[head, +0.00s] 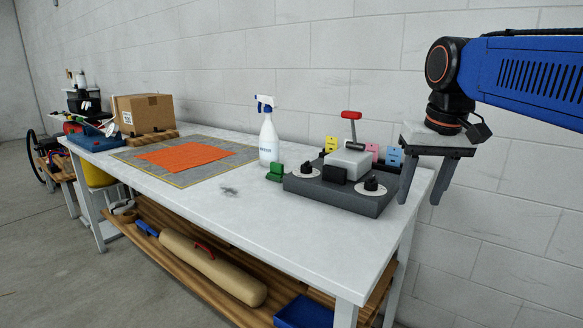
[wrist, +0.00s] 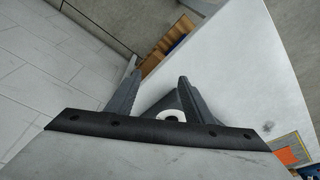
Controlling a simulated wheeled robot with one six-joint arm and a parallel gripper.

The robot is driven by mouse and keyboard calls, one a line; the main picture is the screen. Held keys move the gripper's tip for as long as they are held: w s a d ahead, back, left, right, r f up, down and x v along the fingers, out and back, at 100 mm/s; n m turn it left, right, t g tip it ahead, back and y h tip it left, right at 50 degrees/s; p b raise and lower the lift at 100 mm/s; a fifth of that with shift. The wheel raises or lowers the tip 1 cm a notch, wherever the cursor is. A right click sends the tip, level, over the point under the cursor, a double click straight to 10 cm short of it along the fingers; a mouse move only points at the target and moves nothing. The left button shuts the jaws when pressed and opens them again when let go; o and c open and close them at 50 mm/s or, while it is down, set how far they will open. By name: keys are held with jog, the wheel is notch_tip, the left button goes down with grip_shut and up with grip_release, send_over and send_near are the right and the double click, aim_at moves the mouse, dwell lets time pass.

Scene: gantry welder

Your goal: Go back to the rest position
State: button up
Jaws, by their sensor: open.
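My gripper (head: 423,192) hangs at the right end of the white workbench (head: 330,262) in the head view, fingers pointing down. Its two fingers are apart, with nothing held between them. In the wrist view my gripper (wrist: 155,88) is also open. Behind its fingers a dark grey shape with a white round dial shows, partly hidden. The dark grey control box (head: 340,190) stands on the bench just left of my gripper. It carries two dials, a white block and a red-topped lever (head: 351,118).
A spray bottle (head: 268,138) and a green block (head: 276,172) stand left of the box. Coloured tags stand behind it. An orange cloth (head: 185,155) lies on a grey mat. A cardboard box (head: 143,112) is at the far end. The bench's front middle is mostly clear. A block wall runs behind.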

jog(key=s+d+f+t, duration=0.1)
jog(key=s+f, duration=0.7)
jog(key=f, duration=0.3)
jog(key=s+d+f+t, duration=0.1)
jog(key=s+f, duration=0.7)
jog(key=f, duration=0.3)
jog(key=shift+s+d+f+n, duration=0.2)
jog(key=shift+s+f+n, duration=0.1)
jog(key=shift+s+f, duration=0.05)
